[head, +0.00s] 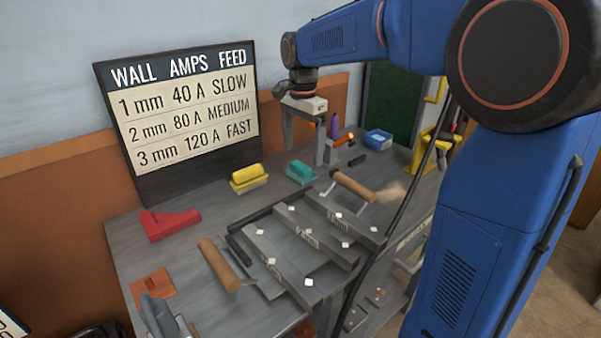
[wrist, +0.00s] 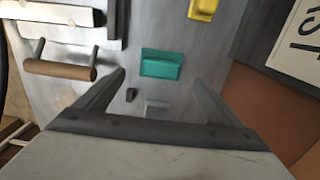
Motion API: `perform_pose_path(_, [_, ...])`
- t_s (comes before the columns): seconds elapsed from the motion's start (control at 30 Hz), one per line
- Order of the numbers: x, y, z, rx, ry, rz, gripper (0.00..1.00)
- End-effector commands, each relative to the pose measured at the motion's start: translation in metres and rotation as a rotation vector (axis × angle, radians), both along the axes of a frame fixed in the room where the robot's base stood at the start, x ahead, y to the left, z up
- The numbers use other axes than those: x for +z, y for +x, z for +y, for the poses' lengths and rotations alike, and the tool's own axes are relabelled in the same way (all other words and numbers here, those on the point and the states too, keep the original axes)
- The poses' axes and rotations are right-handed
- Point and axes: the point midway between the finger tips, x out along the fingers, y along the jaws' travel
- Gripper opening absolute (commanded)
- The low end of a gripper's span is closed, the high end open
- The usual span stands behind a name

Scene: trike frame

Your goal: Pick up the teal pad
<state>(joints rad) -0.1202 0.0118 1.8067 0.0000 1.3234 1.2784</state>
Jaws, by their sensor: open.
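The teal pad (head: 301,172) lies on the grey workbench, at the back and middle, right of a yellow pad. In the wrist view the teal pad (wrist: 161,64) is a rounded block just beyond my fingertips, between their lines. My gripper (head: 306,148) hangs over the back of the bench, pointing down, close to the teal pad. In the wrist view my gripper (wrist: 160,77) has its two fingers wide apart with nothing between them. I cannot tell the exact height of the fingertips above the pad.
A yellow pad (head: 249,178) stands left of the teal one. A wooden-handled tool (head: 354,187) lies to the right, near grey metal bars (head: 315,236). A blue box (head: 378,139) and purple bottle (head: 335,125) stand farther back. A sign (head: 185,105) leans behind the bench.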

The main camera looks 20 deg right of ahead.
Motion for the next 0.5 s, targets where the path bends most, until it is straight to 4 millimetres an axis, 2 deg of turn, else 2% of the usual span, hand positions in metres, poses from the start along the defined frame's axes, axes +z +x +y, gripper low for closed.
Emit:
perform_pose_path(0.23, [-0.016,0.0,0.0,0.0,0.0,0.001,0.88])
perform_pose_path(0.5, [-0.051,0.0,0.001,0.0,0.0,0.001,0.88])
